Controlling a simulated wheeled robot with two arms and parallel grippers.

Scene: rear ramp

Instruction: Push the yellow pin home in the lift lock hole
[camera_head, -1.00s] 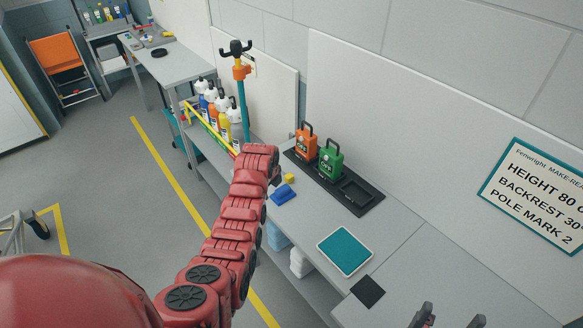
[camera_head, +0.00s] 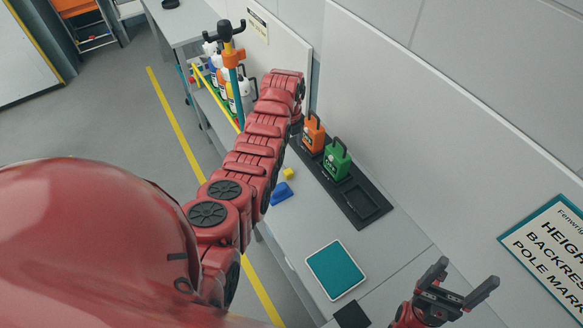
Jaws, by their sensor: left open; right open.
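My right gripper (camera_head: 467,273) is at the lower right, open and empty, with its fingers apart and pointing up the picture. My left arm reaches from the left across the bench. Only a dark sliver of my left gripper (camera_head: 297,124) shows below the arm's far end, near the orange case. The rest of it is hidden behind the arm. A small yellow block (camera_head: 289,173) lies on the bench by a blue piece (camera_head: 281,193). I cannot tell whether it is the yellow pin. I cannot make out a lift lock hole.
An orange case (camera_head: 313,132) and a green case (camera_head: 337,160) stand in a black tray (camera_head: 345,203) with an empty recess. A teal pad (camera_head: 335,270) and a dark square (camera_head: 352,315) lie nearer. Bottles and a teal pole (camera_head: 234,85) stand beyond the arm. A wall sign (camera_head: 553,250) is at right.

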